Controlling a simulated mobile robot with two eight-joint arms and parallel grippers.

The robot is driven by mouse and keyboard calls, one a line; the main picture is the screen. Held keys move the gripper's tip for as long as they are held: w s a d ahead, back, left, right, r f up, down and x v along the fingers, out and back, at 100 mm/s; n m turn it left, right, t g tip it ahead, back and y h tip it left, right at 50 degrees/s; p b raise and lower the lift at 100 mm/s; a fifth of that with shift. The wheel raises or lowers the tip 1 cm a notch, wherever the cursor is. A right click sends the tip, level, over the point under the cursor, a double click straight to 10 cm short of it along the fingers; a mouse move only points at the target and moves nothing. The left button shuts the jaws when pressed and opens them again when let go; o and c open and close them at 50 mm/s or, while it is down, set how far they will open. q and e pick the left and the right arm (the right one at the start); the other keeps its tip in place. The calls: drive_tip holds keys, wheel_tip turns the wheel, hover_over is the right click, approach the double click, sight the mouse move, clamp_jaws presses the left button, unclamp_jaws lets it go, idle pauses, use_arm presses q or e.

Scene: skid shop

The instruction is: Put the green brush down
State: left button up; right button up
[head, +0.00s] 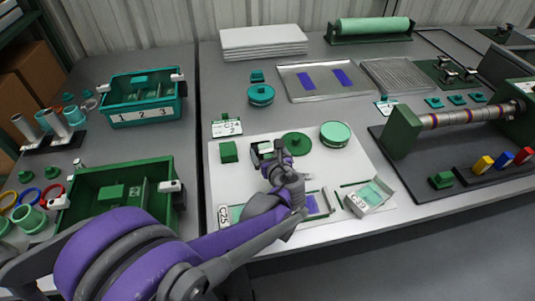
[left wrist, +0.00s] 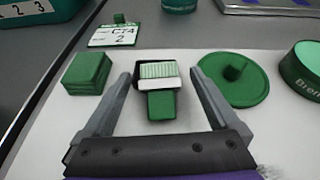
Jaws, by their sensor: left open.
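The green brush (left wrist: 160,103) lies on the white mat in the left wrist view, with pale green bristles, a white band and a short green handle towards me. A dark edge, perhaps a holder, shows around its bristle end. My left gripper (left wrist: 161,77) is open, with one finger on each side of the brush and a gap on both sides. In the head view my left gripper (head: 275,164) is over the middle of the white mat (head: 232,180) and partly hides the brush (head: 266,148). My right gripper is not in view.
A green block (head: 228,152) is left of the brush; a green knobbed disc (head: 296,143) and a round green tin (head: 335,134) are right. A tag (head: 227,128) stands behind. An open white box (head: 369,196) is front right. Green and teal bins (head: 95,213) stand left.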

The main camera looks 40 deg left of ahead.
use_arm(q)
clamp_jaws()
idle(0.5)
